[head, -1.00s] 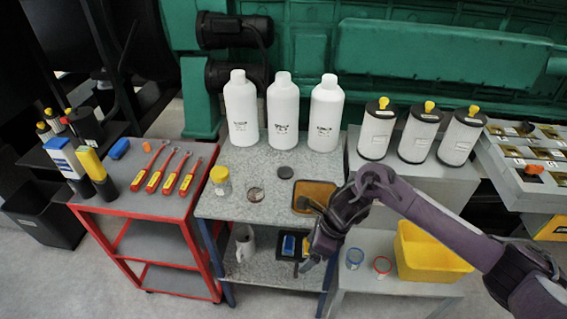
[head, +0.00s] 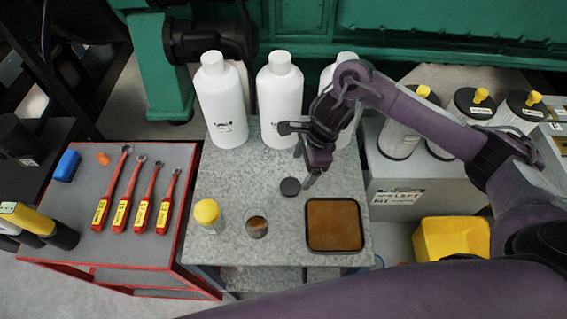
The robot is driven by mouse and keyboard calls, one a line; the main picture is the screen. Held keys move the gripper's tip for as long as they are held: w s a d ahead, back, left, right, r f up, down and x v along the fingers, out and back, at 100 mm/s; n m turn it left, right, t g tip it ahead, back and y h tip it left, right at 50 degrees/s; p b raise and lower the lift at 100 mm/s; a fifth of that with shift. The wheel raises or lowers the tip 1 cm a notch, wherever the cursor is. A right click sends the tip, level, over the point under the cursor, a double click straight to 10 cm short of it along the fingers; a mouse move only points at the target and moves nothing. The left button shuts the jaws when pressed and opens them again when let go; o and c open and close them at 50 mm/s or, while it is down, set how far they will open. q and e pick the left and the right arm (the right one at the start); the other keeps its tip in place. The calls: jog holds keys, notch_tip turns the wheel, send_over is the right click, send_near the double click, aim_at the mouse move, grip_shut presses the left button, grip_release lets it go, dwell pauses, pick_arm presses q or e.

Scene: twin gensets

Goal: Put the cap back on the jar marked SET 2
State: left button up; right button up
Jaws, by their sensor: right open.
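An open jar (head: 257,227) with brownish contents stands near the front of the grey speckled table (head: 231,180); I cannot read its marking. A dark round cap (head: 290,187) lies flat on the table, behind and right of it. A second jar (head: 207,217) to the left wears a yellow lid; its label is not readable. My right gripper (head: 297,157) is open and empty, just behind and above the dark cap, one finger pointing down close to it. I cannot tell if it touches. My left gripper is not in view.
Three white bottles (head: 278,104) stand along the table's back; my right arm partly hides the right one. A dark tray with a brown inside (head: 333,226) lies at the right. Red-handled wrenches (head: 143,205) lie on the red cart at left. A yellow bin (head: 452,238) is at right.

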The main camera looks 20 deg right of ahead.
aim_at(291, 185)
jog(key=shift+x, duration=0.95)
jog(key=shift+a+f, duration=0.15)
jog(key=shift+f, duration=0.1)
jog(key=shift+s+a+f+p, duration=0.1)
jog(key=shift+a+f+p, duration=0.1)
jog(key=shift+p, duration=0.25)
jog(key=p+x, duration=0.1)
jog(key=x, duration=0.2)
jog(key=shift+a+f+p, duration=0.15)
jog(key=shift+f+p, duration=0.2)
jog(key=shift+p, duration=0.05)
jog(key=shift+f, duration=0.45)
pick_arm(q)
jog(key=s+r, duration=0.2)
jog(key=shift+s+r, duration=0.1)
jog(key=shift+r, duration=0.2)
